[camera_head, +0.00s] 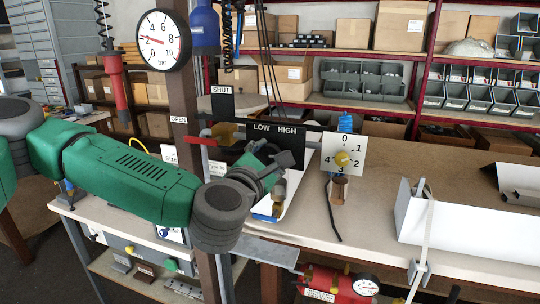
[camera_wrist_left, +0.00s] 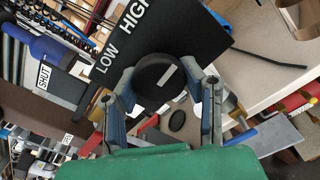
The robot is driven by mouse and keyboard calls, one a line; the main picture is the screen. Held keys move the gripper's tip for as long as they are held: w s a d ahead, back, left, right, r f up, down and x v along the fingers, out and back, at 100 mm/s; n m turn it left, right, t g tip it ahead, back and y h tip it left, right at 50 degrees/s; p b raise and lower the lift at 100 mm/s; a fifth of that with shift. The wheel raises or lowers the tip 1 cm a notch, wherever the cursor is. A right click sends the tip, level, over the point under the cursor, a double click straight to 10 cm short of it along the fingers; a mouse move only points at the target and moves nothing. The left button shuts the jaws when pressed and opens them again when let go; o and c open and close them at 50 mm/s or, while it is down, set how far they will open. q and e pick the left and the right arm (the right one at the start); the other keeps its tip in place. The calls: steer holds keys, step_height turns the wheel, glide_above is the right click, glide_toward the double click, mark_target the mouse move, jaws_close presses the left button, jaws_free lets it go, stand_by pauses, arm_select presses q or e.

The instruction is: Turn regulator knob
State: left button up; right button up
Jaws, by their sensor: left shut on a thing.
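The black round regulator knob (camera_wrist_left: 158,72) with a pale mark sits in front of the dark LOW/HIGH plate (camera_wrist_left: 112,42) in the left wrist view. My left gripper (camera_wrist_left: 161,84) is shut on the knob, one finger on each side. In the head view the LOW/HIGH plate (camera_head: 277,131) stands above the bench, and my left gripper (camera_head: 273,164) is just below its lettering. The knob cannot be told apart from the fingers there. A round pressure gauge (camera_head: 163,41) on the post has its red needle near 2. My right gripper is not in view.
A red lever (camera_head: 202,141) by the SHUT and OPEN labels is close to my left arm. A white profile (camera_head: 455,220) lies on the bench at right.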

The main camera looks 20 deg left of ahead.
arm_select(q)
steer(key=m, duration=0.3)
steer(key=shift+m, duration=0.4)
steer(key=m, duration=0.3)
steer(key=shift+m+p, duration=0.3)
steer(key=shift+p, duration=0.1)
steer(key=m, duration=0.4)
steer(key=shift+f+m+p, duration=0.1)
steer(key=shift+m+p, duration=0.2)
steer(key=shift+m, duration=0.4)
steer(key=shift+s+f, duration=0.1)
steer(key=o, duration=1.2)
steer(key=shift+o, duration=0.2)
